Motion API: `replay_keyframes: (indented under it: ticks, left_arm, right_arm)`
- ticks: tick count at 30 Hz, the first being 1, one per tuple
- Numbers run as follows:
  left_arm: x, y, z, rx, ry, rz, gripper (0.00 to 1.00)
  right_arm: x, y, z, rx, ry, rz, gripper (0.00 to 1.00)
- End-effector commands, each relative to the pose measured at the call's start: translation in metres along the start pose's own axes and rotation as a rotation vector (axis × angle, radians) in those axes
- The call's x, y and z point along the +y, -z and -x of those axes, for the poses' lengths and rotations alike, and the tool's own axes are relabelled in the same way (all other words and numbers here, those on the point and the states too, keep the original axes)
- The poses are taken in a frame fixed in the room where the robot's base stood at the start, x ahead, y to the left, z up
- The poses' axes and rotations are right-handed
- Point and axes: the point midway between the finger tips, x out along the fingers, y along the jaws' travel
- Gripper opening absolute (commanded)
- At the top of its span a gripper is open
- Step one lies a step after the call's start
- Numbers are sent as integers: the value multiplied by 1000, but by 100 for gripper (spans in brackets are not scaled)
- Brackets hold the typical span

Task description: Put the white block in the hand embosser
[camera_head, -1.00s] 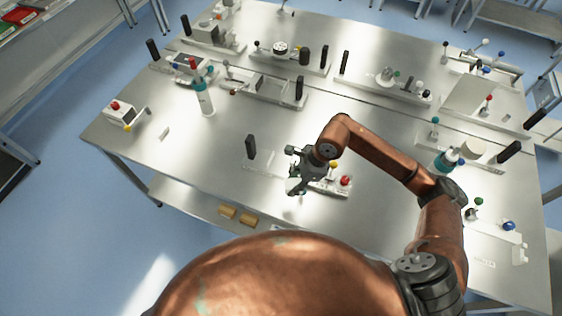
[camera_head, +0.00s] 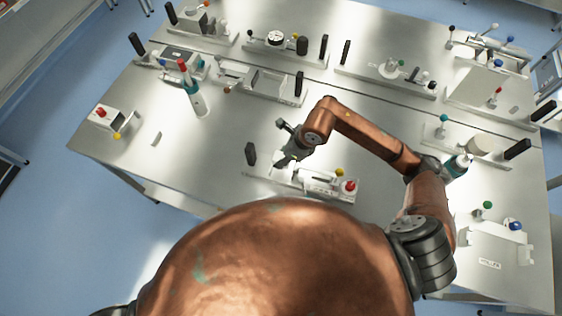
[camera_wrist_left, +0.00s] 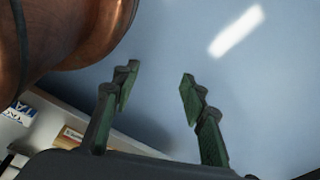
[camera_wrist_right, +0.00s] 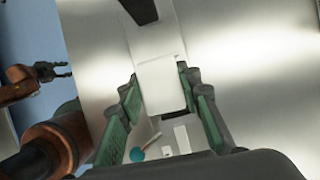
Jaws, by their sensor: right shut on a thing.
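My right gripper (camera_head: 290,153) is low over the front station on the steel table. In the right wrist view its fingers (camera_wrist_right: 158,88) are shut on the sides of a white block (camera_wrist_right: 160,80). The station, which seems to be the hand embosser (camera_head: 318,190), has a pale base, a black upright handle (camera_head: 251,153), a yellow knob (camera_head: 340,172) and a red knob (camera_head: 351,186). The block is above or on its base; contact is unclear. My left gripper (camera_wrist_left: 155,85) is open and empty over the blue floor; it also shows in the right wrist view (camera_wrist_right: 60,72).
A small pale piece (camera_head: 156,138) lies on the bare table left of the station. Several other stations with knobs line the back and right. Table around the front station is mostly clear.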

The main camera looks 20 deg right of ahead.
Motion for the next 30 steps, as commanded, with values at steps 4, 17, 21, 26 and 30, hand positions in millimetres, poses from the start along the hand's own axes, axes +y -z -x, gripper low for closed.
replay_keyframes:
  ticks: [4,17,21,26,30]
  left_arm:
    - [2,-36,8,-44,-2,8,40]
    - [-2,-23,14,-28,2,5,40]
    - [-3,-9,13,-9,3,3,40]
    - [-3,-15,12,-18,3,4,40]
    - [-2,-27,12,-32,2,7,40]
  right_arm:
    - [0,12,-20,0,1,-8,6]
    - [-1,29,-62,0,1,-7,6]
    - [-1,28,-64,-1,3,-3,6]
    - [-1,29,-65,-1,3,-2,6]
    - [-1,29,-65,0,2,-2,39]
